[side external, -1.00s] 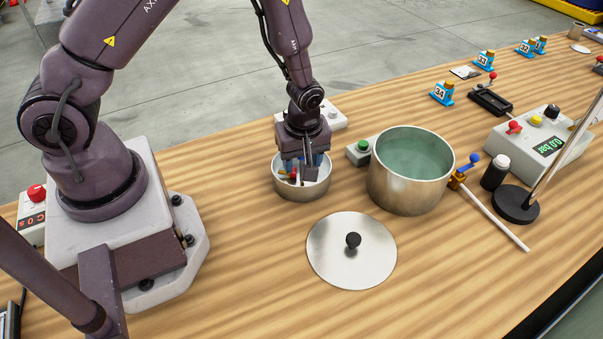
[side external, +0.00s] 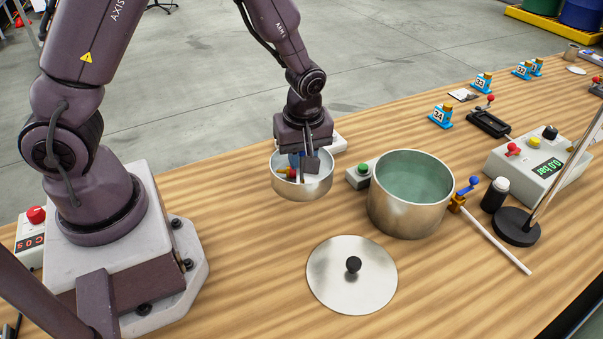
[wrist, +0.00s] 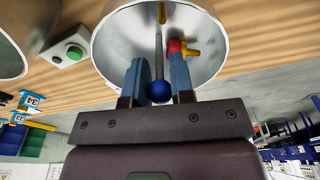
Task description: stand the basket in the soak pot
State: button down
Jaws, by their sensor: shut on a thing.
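The basket hangs about level, raised off the table. The soak pot (side external: 405,208) is a wide steel pot holding greenish liquid, uncovered, to the right of the basket. Its wall shows at upper left in the wrist view (wrist: 12,45).
The lid (side external: 338,285) with a black knob lies flat in front of the pot. A green-button box (side external: 361,176) stands between basket and pot. A blue-handled valve (side external: 464,193) with a white pipe, a black bottle (side external: 494,196) and a stand base (side external: 516,230) are right of the pot.

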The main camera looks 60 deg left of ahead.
notch_tip(320, 180, up, 14)
jog(key=r, duration=0.1)
jog(key=w+d, duration=0.6)
jog(key=w, duration=0.3)
jog(key=w+d, duration=0.6)
jog(key=w, duration=0.3)
notch_tip(320, 180, down, 11)
jog(key=shift+r, duration=0.2)
notch_tip(320, 180, down, 6)
dwell(4.5)
